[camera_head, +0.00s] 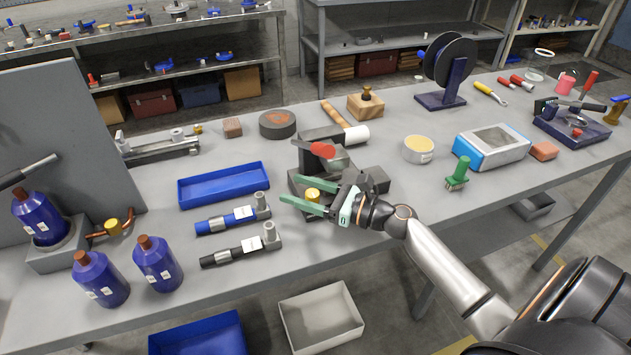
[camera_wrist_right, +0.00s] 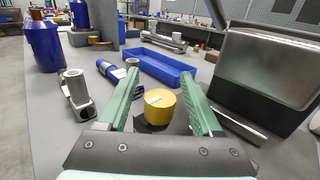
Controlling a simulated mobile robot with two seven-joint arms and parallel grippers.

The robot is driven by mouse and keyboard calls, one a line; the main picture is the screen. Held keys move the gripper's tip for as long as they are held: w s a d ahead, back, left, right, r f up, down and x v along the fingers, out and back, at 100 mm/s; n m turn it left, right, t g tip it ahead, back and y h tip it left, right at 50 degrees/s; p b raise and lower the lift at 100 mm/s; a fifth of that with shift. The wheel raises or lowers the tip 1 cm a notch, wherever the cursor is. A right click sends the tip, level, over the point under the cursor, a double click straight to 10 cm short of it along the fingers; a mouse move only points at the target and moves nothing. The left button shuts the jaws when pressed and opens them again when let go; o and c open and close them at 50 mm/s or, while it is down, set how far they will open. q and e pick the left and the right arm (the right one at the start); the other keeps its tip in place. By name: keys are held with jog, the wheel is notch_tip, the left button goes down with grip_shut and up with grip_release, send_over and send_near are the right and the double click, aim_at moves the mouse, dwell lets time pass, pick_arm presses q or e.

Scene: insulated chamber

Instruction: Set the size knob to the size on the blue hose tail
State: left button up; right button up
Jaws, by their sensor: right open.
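The size knob is a yellow round knob (camera_head: 312,195) on the front of a dark bench machine (camera_head: 335,158) with a red-ended lever. In the right wrist view the knob (camera_wrist_right: 160,108) has a white mark on top. My right gripper (camera_head: 284,188) is open, its green fingers on either side of the knob with gaps visible in the wrist view. The blue hose tail (camera_head: 218,222) lies left of the machine, with a white label too small to read and a grey metal end. It also shows in the right wrist view (camera_wrist_right: 113,74). My left gripper is not seen.
A black hose tail (camera_head: 225,255) lies in front of the blue one. An empty blue tray (camera_head: 222,184) lies behind them. Blue bottles (camera_head: 158,265) stand at the left. A yellow-filled tin (camera_head: 418,150) and a green-handled tool (camera_head: 459,172) stand to the right.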

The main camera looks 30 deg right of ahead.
jog(key=b+v, duration=0.1)
jog(key=v, duration=1.1)
jog(key=shift+s, duration=0.1)
